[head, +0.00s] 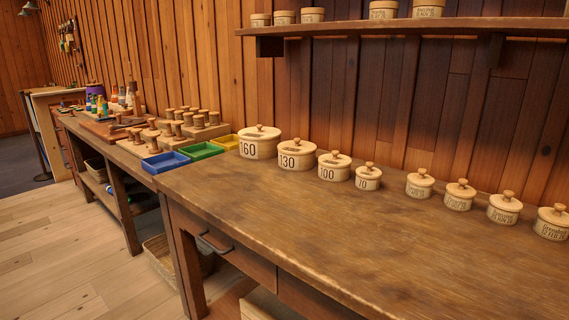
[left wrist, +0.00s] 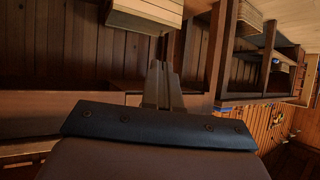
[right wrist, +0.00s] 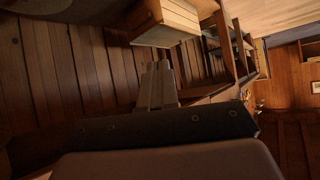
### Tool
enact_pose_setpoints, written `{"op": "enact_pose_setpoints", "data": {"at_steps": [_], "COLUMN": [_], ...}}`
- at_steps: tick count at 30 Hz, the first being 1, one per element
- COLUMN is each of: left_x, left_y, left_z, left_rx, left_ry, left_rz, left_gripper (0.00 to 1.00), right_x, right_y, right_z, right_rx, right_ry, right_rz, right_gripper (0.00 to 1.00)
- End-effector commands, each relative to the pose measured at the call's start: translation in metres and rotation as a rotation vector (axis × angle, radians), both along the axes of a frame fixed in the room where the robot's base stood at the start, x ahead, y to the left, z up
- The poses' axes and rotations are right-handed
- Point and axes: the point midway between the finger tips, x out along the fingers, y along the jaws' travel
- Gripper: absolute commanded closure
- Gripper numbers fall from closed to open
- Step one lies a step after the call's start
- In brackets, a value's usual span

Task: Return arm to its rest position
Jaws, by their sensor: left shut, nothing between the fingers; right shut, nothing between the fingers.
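My left gripper (left wrist: 162,85) shows in the left wrist view, its two fingers together and nothing between them. My right gripper (right wrist: 158,84) shows in the right wrist view, also shut and empty. Neither gripper nor arm shows in the head view. Both wrist views look at dark plank surfaces and the bench's wooden underparts, with a pale wooden box (left wrist: 146,12) beyond the fingers. The box also shows in the right wrist view (right wrist: 165,22). Neither gripper visibly touches anything.
A wooden workbench (head: 330,225) fills the head view's foreground, its front and middle clear. Lidded jars numbered 160 (head: 259,145), 130 (head: 297,156), 100 (head: 334,168) and 70 (head: 368,179) stand along its back. A shelf (head: 400,27) hangs above.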

Motion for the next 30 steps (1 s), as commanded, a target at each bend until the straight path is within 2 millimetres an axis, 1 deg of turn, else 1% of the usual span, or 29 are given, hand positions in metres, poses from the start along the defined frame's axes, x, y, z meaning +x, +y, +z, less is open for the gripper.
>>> {"op": "enact_pose_setpoints", "data": {"at_steps": [1,2,3,4,8,12,15,18,22,30], "left_x": [-0.018,-0.028,-0.032,-0.029,-0.030,-0.031,-0.033,-0.034,-0.035,-0.036], "left_y": [0.001,0.002,0.003,0.003,0.006,0.008,0.011,0.013,0.014,0.015], "left_z": [-0.006,-0.008,0.001,0.011,0.032,0.060,0.079,0.092,0.101,0.103], "left_rx": [-0.050,-0.078,-0.093,-0.085,-0.073,-0.063,-0.055,-0.049,-0.043,-0.040], "left_ry": [0.065,0.103,0.121,0.112,0.106,0.101,0.098,0.095,0.092,0.091], "left_rz": [0.042,0.066,0.080,0.076,0.074,0.076,0.078,0.079,0.079,0.080], "left_gripper": [1.00,1.00,1.00,1.00,1.00,1.00,1.00,1.00,1.00,1.00], "right_x": [0.000,0.000,0.000,0.000,0.000,0.000,-0.004,-0.007,-0.008,-0.010], "right_y": [0.000,0.000,0.000,0.000,-0.001,-0.003,-0.006,-0.010,-0.013,-0.014], "right_z": [0.000,0.000,0.011,0.019,0.047,0.075,0.090,0.102,0.112,0.110], "right_rx": [0.001,0.002,0.002,-0.001,-0.006,-0.011,-0.019,-0.029,-0.036,-0.040], "right_ry": [0.000,0.000,0.000,0.004,-0.010,-0.018,-0.012,-0.009,-0.015,-0.009], "right_rz": [-0.001,-0.001,-0.001,-0.001,-0.001,-0.006,-0.011,-0.015,-0.017,-0.015], "right_gripper": [1.00,1.00,1.00,1.00,1.00,1.00,1.00,1.00,1.00,1.00]}}
